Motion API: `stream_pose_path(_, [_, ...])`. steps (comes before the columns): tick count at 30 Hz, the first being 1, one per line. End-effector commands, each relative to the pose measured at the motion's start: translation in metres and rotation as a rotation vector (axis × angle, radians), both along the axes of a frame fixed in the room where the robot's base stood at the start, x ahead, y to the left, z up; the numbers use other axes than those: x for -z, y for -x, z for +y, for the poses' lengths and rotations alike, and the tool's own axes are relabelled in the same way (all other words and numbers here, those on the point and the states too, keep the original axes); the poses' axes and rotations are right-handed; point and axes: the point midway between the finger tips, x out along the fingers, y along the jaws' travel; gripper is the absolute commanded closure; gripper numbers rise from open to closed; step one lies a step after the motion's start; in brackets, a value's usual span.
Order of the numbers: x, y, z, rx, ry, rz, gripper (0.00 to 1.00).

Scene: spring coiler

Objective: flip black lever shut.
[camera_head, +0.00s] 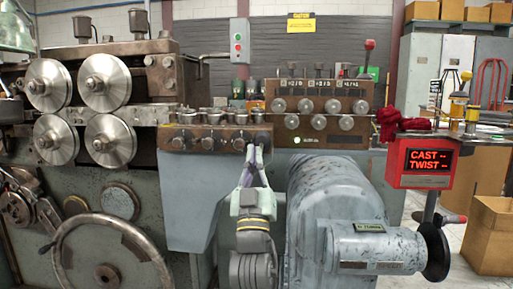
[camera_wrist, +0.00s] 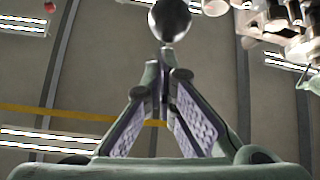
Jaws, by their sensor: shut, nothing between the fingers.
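My gripper (camera_head: 254,158) is shut and empty, raised in front of the brown panel with the row of small knobs. In the wrist view its fingertips (camera_wrist: 162,68) meet, and a dark, shiny ball knob (camera_wrist: 170,20) shows just beyond them. I take this knob for the end of the black lever. It looks very close to the tips, but I cannot tell whether they touch. In the head view the lever is not clearly made out; the gripper hides part of the panel (camera_head: 215,130) there.
Large steel rollers (camera_head: 104,82) and a big handwheel (camera_head: 105,262) are at left. A grey motor housing (camera_head: 340,200) stands right of my arm. A red-knobbed lever (camera_head: 369,46) stands behind the back panel (camera_head: 320,105).

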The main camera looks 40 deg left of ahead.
Motion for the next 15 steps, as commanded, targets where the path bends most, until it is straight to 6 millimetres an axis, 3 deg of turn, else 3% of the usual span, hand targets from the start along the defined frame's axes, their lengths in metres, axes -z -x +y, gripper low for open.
stream_pose_path(1, [0.011, -0.001, 0.001, 0.001, -0.011, -0.021, 1.00])
stream_pose_path(15, [0.024, -0.003, 0.002, 0.001, -0.024, -0.039, 1.00])
